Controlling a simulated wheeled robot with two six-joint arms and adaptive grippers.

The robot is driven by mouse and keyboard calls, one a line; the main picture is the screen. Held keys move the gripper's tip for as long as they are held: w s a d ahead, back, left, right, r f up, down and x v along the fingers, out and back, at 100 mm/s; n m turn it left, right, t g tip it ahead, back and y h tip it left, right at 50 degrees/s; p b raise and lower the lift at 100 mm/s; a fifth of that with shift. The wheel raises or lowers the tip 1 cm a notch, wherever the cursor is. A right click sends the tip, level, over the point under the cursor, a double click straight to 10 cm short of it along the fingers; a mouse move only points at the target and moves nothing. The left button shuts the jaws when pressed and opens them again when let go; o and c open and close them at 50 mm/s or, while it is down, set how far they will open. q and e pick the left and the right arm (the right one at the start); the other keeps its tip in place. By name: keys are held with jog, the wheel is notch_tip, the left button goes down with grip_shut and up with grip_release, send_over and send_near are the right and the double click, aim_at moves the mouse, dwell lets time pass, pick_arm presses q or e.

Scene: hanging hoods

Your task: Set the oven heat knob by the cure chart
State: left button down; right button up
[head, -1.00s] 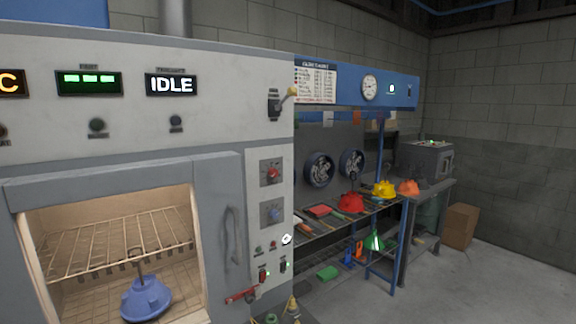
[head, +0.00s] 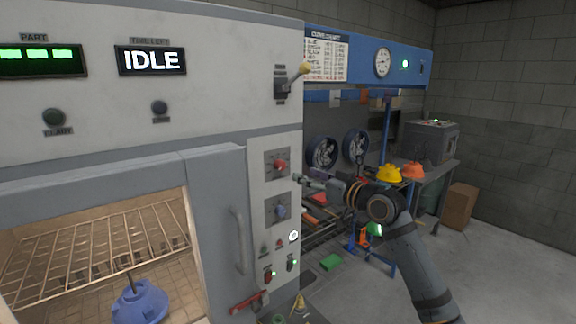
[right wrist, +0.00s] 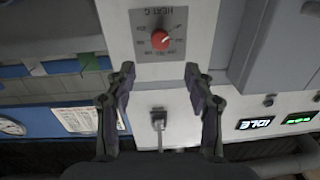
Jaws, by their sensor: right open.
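The red heat knob (head: 280,166) sits on a grey plate on the oven's right panel. In the right wrist view, which is upside down, the red knob (right wrist: 160,40) sits under "HEAT C" lettering with a scale around it. The cure chart (head: 327,57) is a white sheet right of the oven top; its rows are too small to read. My right gripper (head: 304,183) is just right of the panel, beside the red knob. In the wrist view its open fingers (right wrist: 160,70) straddle the line to the knob, apart from it and empty. My left gripper is out of view.
A blue knob (head: 281,211) is below the red one, and a yellow-tipped lever (head: 292,80) is above. An upright oven handle (head: 238,240) is to the left. A blue hood (head: 140,303) is in the oven under a wire rack (head: 95,245). Shelves with tools stand behind my right arm.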

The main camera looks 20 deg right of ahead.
aim_at(283, 166)
jog(key=p+x, duration=0.4)
jog(key=x, duration=0.5)
jog(key=shift+w+a, duration=0.15)
jog(key=shift+w, duration=0.05)
jog(key=shift+w+a, duration=0.1)
jog(key=shift+w, duration=0.15)
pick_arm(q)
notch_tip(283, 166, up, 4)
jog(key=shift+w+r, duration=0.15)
pick_arm(e)
jog(key=shift+w+f, duration=0.1)
jog(key=shift+w, duration=0.05)
jog(key=shift+c, duration=0.2)
grip_shut()
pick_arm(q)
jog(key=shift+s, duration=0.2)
